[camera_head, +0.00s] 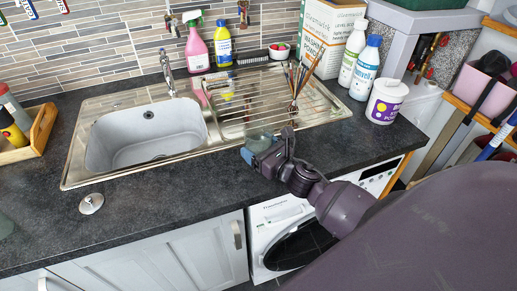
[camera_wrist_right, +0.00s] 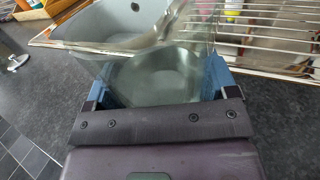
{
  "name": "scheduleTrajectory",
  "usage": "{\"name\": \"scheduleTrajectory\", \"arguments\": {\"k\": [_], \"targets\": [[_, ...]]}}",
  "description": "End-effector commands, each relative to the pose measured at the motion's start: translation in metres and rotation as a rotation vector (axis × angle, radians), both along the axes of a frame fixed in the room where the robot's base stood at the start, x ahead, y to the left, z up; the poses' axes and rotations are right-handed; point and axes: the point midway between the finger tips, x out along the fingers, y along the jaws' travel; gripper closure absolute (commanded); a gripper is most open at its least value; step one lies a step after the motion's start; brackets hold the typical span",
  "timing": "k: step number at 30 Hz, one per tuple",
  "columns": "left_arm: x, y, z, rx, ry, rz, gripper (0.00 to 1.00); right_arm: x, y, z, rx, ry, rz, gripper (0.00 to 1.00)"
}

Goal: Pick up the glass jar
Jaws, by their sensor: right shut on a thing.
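The clear glass jar (camera_wrist_right: 155,78) sits between the two blue fingers of my right gripper (camera_wrist_right: 155,88) in the right wrist view. The fingers touch it on both sides, and the gripper is shut on it. In the head view the jar (camera_head: 261,142) shows as a small grey-green shape, largely covered by my right gripper (camera_head: 258,153), by the front edge of the drainer. I cannot tell whether the jar rests on the worktop or is held above it. My left gripper is not in view.
A metal plug (camera_head: 91,203) lies on the dark worktop (camera_head: 170,200). A white tub (camera_head: 386,101) and bottles stand back right. The worktop's front edge is close.

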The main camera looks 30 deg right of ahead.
Motion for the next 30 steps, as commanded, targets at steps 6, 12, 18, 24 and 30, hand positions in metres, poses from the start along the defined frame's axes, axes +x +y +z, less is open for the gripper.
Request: {"name": "scheduleTrajectory", "arguments": {"k": [6,12,18,24,30], "targets": [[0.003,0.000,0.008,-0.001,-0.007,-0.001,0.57,0.000,0.000,0.022,-0.001,-0.004,0.002,0.55],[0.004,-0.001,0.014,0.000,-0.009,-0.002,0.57,0.000,0.000,0.045,-0.003,-0.005,0.003,0.55],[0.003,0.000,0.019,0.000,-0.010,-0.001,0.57,0.000,0.000,0.067,-0.002,-0.004,0.003,0.55],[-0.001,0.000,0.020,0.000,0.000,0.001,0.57,0.000,0.000,0.090,-0.002,-0.003,0.003,0.55],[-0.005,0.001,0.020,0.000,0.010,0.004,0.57,0.000,0.000,0.113,-0.001,-0.004,0.003,0.55]]}}
